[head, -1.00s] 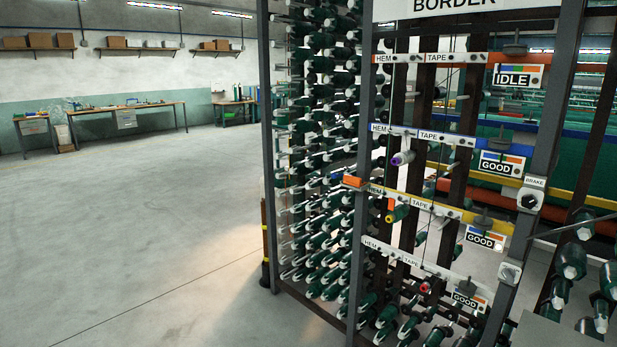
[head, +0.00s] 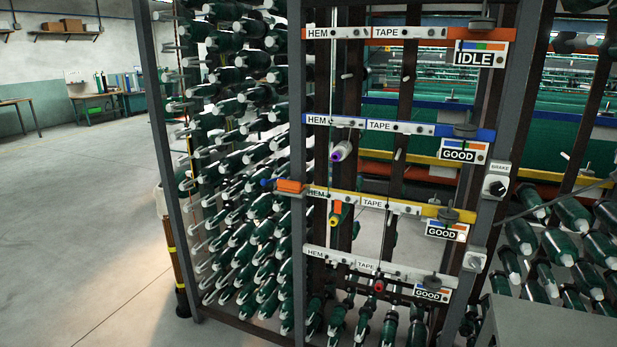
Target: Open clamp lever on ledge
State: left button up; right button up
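A grey steel rack post (head: 298,120) stands in the middle of the head view. On it, at the left end of the yellow HEM/TAPE ledge (head: 430,211), sits an orange block (head: 291,186) with a small blue tip (head: 266,183) pointing left. It looks like a clamp lever, but whether it is open or closed is too small to tell. Similar ledges show above in orange (head: 400,33) and blue (head: 478,134), and below in white (head: 400,271). Neither of my grippers is in view.
Many green spools (head: 245,150) fill the rack's left side, and more stand at right (head: 570,213). A BRAKE knob (head: 496,187) is on the right post. A grey flat surface (head: 550,322) is at bottom right. Open floor (head: 85,220) lies to the left.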

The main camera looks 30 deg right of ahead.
aim_at(264, 183)
jog(key=z, duration=0.9)
jog(key=i, duration=1.05)
jog(key=z, duration=1)
jog(key=i, duration=0.25)
jog(key=u, duration=0.05)
